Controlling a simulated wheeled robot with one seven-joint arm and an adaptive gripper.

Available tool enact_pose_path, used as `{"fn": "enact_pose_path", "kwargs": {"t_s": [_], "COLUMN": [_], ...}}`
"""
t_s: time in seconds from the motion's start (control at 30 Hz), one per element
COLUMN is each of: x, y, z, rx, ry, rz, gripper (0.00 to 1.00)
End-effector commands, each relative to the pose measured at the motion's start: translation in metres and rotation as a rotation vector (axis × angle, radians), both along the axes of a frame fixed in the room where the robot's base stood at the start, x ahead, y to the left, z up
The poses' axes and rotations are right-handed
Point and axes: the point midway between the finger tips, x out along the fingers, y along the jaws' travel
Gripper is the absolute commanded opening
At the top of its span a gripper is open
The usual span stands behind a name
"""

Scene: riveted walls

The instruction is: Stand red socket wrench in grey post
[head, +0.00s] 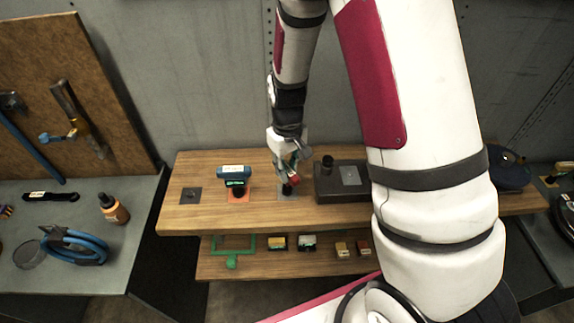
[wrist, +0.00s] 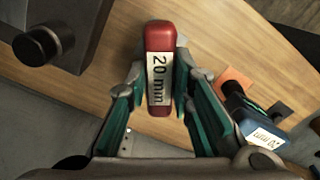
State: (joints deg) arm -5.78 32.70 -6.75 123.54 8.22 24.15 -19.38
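The red socket wrench (wrist: 159,40) carries a white "20 mm" label and lies between the two finger pads of my gripper (wrist: 162,62) in the wrist view. The fingers are close against both sides of its handle, and my gripper appears shut on it. In the head view my gripper (head: 287,168) points down over the shelf, with the red handle end (head: 295,180) showing beside it. A dark part sits below the handle, above a grey square base (head: 287,198). The grey post itself is mostly hidden, so I cannot tell whether the wrench is in it.
A blue-handled wrench (head: 233,171) stands on an orange base left of my gripper. A dark square base (head: 190,195) is further left. A dark box with a black knob (head: 328,187) stands close on the right. Small items sit on the lower shelf (head: 260,265).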

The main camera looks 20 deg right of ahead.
Motion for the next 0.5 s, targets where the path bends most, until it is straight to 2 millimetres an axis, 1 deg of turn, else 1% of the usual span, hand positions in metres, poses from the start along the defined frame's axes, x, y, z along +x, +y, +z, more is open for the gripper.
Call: {"fn": "enact_pose_path", "kwargs": {"t_s": [0.03, 0.1, 0.4, 0.5], "x": [0.0003, 0.0002, 0.0001, 0.0008], "y": [0.0000, 0.0000, 0.0001, 0.0003], "z": [0.0003, 0.0004, 0.0006, 0.0056], "rx": [0.000, 0.000, 0.000, 0.001], "ry": [-0.001, -0.001, 0.000, -0.003], "rz": [0.000, 0.000, 0.000, 0.001], "gripper": [0.30, 0.45, 0.45, 0.45]}}
